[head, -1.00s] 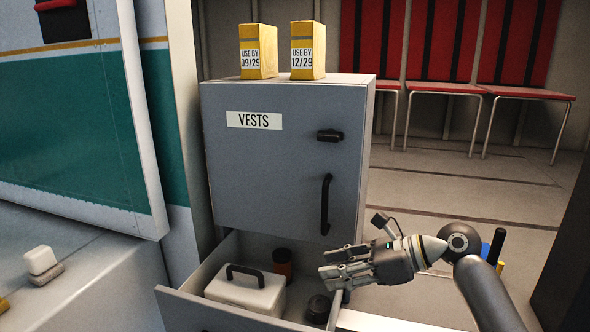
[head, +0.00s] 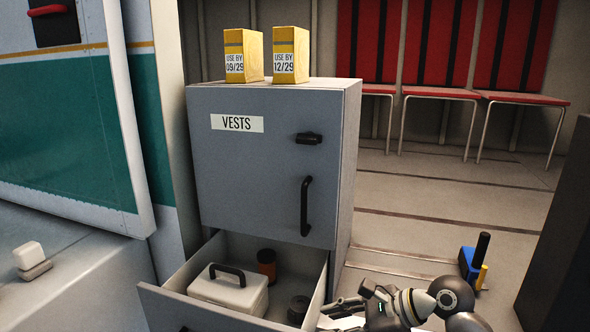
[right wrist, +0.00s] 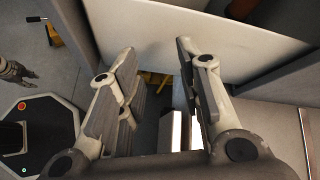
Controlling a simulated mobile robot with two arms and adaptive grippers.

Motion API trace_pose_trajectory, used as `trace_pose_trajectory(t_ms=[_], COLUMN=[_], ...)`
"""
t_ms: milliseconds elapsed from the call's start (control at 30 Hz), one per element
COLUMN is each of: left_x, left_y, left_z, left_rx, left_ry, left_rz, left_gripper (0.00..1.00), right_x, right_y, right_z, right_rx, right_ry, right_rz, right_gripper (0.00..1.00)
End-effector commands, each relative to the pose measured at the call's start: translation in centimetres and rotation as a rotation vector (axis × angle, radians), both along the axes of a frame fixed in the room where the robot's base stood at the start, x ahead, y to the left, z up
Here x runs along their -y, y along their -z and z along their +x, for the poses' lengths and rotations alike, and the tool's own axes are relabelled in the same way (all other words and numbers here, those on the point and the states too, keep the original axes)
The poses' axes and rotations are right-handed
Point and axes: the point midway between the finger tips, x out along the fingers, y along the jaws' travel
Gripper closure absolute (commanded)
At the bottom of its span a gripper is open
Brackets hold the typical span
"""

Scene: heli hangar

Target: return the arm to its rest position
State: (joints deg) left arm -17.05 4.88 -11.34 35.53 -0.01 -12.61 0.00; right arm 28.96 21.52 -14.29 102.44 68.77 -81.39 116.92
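My right gripper (head: 340,312) is at the lower edge of the head view, beside the right wall of the open drawer (head: 160,300). In the right wrist view its two fingers (right wrist: 157,65) are well apart with nothing between them, and a pale panel spans the view beyond them. What looks like my left gripper (right wrist: 16,72) shows small at the left edge of the right wrist view, too small to tell its state. It is not in the head view.
The drawer of the grey VESTS cabinet (head: 250,180) holds a white case (head: 230,292), an orange jar (head: 267,263) and a black round object (head: 298,309). Two yellow boxes (head: 243,56) (head: 290,56) stand on top. A blue-black-yellow item (head: 470,266) is on the floor, right.

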Motion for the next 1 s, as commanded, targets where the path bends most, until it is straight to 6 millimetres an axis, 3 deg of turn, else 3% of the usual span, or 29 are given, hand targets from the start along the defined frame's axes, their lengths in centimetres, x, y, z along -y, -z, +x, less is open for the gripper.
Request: trace_pose_trajectory(t_ms=[300,500,700,1000], left_x=[0.5,0.5,0.6,0.6], left_y=[0.0,0.0,0.0,0.0], left_z=[0.0,-0.1,-0.2,-0.2], left_rx=[0.0,-0.001,-0.002,-0.002], left_ry=[0.0,0.001,0.002,0.002], left_rz=[-0.006,-0.006,-0.007,-0.007], left_gripper=[0.67,0.67,0.67,0.67], right_x=[0.7,2.5,5.2,9.6], right_y=[9.8,14.6,17.7,19.1], right_z=[-6.7,-12.1,-17.9,-24.9], right_rx=[0.33,0.525,0.659,0.722], right_ry=[-0.265,-0.5,-0.774,-1.155], right_rz=[-0.348,-0.607,-0.854,-1.101], right_gripper=[0.67,0.67,0.67,0.67])
